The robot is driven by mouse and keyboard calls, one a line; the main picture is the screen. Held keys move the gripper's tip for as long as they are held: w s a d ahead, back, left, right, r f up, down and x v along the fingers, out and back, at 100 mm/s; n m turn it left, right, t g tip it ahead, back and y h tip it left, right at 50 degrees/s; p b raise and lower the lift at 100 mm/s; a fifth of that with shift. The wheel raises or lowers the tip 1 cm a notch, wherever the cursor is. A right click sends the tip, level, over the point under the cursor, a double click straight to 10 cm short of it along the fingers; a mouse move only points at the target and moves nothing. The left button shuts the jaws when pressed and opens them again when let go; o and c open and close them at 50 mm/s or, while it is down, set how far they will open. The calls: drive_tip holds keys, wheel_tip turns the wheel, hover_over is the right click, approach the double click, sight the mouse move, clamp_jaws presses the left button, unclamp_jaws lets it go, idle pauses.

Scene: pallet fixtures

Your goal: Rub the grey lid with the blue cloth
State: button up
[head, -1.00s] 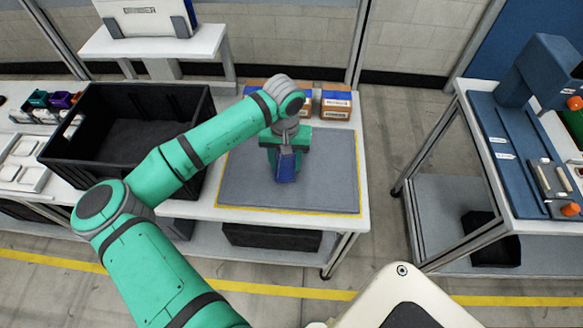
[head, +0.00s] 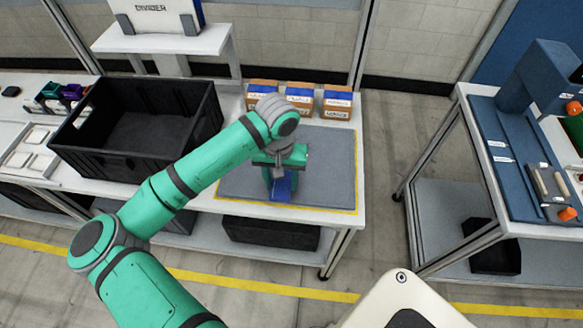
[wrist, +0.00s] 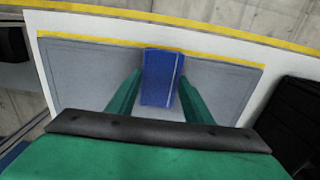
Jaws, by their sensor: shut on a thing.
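The grey lid (head: 335,180) is a wide flat grey panel lying on the white table inside a yellow border. It also fills much of the wrist view (wrist: 85,75). The blue cloth (head: 284,188) is a small blue piece near the lid's front edge. My gripper (head: 278,178) points down over the lid and is shut on the cloth. In the wrist view the cloth (wrist: 160,75) sits between the two green fingers. Its lower end is at or just above the lid; I cannot tell whether it touches. My arm hides the lid's left back part.
A black crate (head: 212,125) stands left of the lid. Several small brown and blue boxes (head: 337,103) line the table's back edge. The lid's right part is clear. A second table with a blue top (head: 490,125) stands to the right, across a floor gap.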

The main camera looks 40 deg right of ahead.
drive_tip(key=r, duration=0.6)
drive_tip(key=shift+w+d+r, duration=0.1)
drive_tip(key=shift+w+r, duration=0.1)
drive_tip(key=shift+r, duration=0.45)
drive_tip(key=shift+s, duration=0.1)
